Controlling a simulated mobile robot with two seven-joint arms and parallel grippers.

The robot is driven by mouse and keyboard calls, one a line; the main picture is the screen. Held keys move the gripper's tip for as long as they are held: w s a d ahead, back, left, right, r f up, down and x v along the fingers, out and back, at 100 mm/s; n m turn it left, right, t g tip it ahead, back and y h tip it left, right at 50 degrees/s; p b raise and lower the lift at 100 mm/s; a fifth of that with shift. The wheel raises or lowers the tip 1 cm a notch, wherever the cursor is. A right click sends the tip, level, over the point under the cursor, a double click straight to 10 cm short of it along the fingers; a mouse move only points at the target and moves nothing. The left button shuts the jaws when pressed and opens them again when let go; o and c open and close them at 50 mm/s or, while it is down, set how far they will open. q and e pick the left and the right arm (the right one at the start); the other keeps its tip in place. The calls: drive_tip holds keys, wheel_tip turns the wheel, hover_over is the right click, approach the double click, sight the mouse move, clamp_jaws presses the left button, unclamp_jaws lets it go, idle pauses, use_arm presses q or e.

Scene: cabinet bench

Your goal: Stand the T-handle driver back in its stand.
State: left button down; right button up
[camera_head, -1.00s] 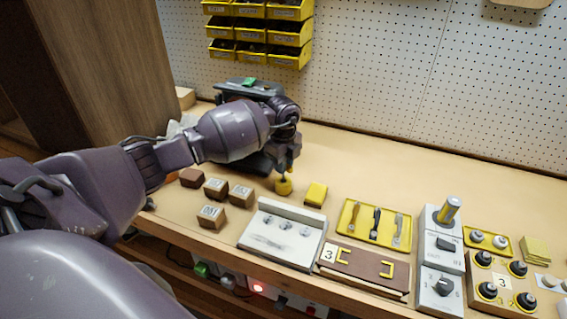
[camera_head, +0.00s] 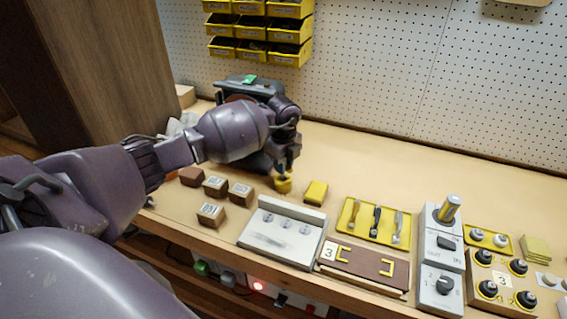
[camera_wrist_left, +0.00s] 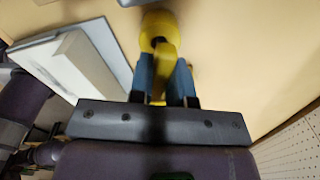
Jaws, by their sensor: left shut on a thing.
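My left gripper (camera_head: 286,166) is shut on the yellow T-handle driver, whose handle shows between the two fingers in the left wrist view (camera_wrist_left: 164,62). The round yellow stand (camera_head: 283,186) is on the bench directly below the gripper. In the left wrist view the stand (camera_wrist_left: 160,21) lies just beyond the fingertips, and the driver's end lines up with its dark middle. The fingers are very close above the stand. How deep the shaft is in the stand is hidden. My right gripper is in neither view.
A yellow block (camera_head: 316,192) stands right of the stand, and brown labelled blocks (camera_head: 240,193) stand left. A white-grey panel (camera_head: 270,243) is in front. A yellow tool tray (camera_head: 350,216) and switch box (camera_head: 441,290) are further right. The bench behind is clear.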

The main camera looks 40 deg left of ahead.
use_arm(q)
drive_tip(key=shift+f, duration=0.65)
idle(1.0)
drive_tip(key=c, duration=0.8)
unclamp_jaws()
drive_tip(key=shift+o, duration=0.2)
drive_tip(key=shift+r, duration=0.1)
drive_tip(key=shift+r+p, duration=2.3)
drive_tip(key=shift+r, duration=1.15)
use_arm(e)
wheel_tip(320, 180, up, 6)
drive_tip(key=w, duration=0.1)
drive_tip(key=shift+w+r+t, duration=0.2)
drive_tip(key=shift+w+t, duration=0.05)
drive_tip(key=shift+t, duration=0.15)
use_arm(q)
drive_tip(key=shift+f, duration=0.1)
